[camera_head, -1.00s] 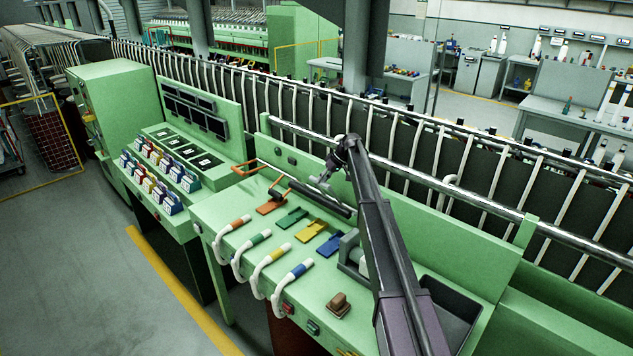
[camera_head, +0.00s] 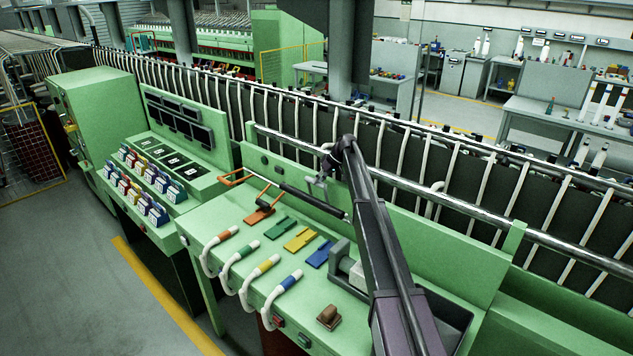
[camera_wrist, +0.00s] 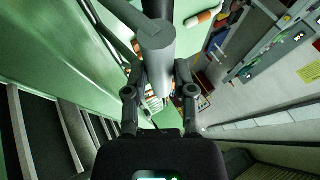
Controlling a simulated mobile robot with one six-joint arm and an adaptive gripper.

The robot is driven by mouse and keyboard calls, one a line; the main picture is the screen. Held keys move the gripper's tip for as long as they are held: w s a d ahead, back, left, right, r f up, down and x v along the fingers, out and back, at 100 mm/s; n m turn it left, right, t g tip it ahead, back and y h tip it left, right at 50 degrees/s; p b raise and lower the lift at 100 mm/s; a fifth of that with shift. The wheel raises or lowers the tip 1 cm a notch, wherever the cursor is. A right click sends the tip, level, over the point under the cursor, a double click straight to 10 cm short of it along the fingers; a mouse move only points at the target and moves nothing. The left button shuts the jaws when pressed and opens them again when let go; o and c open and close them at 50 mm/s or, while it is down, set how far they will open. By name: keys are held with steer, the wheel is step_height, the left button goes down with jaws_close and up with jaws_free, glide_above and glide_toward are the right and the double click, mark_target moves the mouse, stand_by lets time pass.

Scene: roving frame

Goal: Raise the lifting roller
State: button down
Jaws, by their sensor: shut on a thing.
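The lifting roller (camera_head: 313,201) is a long dark cylinder above the green machine's sloping top, with an orange bracket (camera_head: 240,177) at its left end. In the head view my gripper (camera_head: 319,186) is at the roller's middle to right part, with my arm coming from the lower right. In the wrist view a grey cylindrical part (camera_wrist: 156,48) sits between the fingers of my gripper (camera_wrist: 160,82), which is shut on it. The exact contact is partly hidden.
Orange, green, yellow (camera_head: 300,239) and blue (camera_head: 319,255) plates lie below the roller. Several white curved tubes with coloured bands (camera_head: 258,272) line the front. A polished rail (camera_head: 420,191) runs behind, and a dark tray (camera_head: 447,318) is at right.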

steer(key=c, duration=0.9)
jaws_free()
steer(key=shift+d+f, duration=0.15)
steer(key=shift+d, duration=0.05)
steer(key=o, duration=0.4)
steer(key=shift+w+f, duration=0.1)
steer(key=shift+w, duration=0.05)
steer(key=shift+c, duration=0.2)
steer(key=shift+o, duration=0.5)
steer(key=shift+w+f, duration=0.15)
steer(key=shift+w, duration=0.05)
steer(key=shift+s+a, duration=0.1)
steer(key=shift+s, duration=0.1)
steer(key=shift+w, duration=0.1)
steer(key=shift+a, duration=0.1)
